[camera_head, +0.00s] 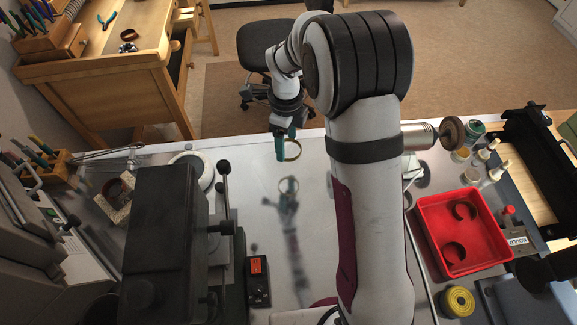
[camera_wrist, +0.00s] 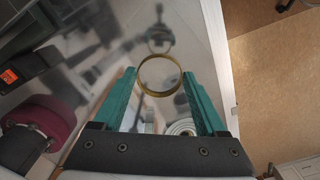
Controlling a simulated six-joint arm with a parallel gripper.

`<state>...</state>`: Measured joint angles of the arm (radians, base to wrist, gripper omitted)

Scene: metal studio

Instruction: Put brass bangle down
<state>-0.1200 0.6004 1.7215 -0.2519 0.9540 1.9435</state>
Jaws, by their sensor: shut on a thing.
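The brass bangle (camera_head: 292,151) is a thin gold ring held at the teal fingertips of my gripper (camera_head: 283,156). In the head view it hangs above the shiny metal bench top (camera_head: 262,200), apart from it, with its reflection or shadow below. In the wrist view the bangle (camera_wrist: 160,75) shows as a full ring between the two teal fingers of my gripper (camera_wrist: 160,82), near their tips. The exact contact of the fingers on the ring is hard to make out there.
A red tray (camera_head: 425,225) with dark curved pieces inside stands at the right. A black machine (camera_head: 160,230) and a small box with an orange display (camera_head: 258,278) stand left. Jars (camera_head: 475,170) stand at the back right. The middle of the bench is clear.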

